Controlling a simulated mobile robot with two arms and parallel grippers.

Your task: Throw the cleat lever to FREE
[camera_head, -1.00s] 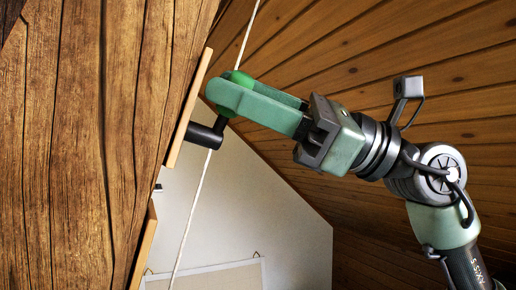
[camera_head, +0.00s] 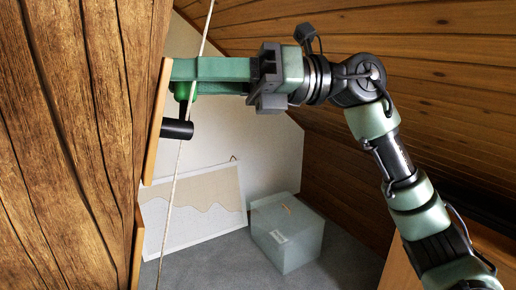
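The cleat lever shows at the left centre of the head view as a green knob (camera_head: 183,91) with a black cylinder (camera_head: 177,129) below it, beside a light wooden board on the timber. My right gripper (camera_head: 182,71) comes in from the right, its fingers pointing left at the board. Its fingers overlap the knob and hide its upper part. I cannot tell whether they grip it or only lie beside it. No lever marking is readable. My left gripper is not in view.
The big timber (camera_head: 70,150) fills the left. A sloping plank ceiling (camera_head: 440,75) is at right.

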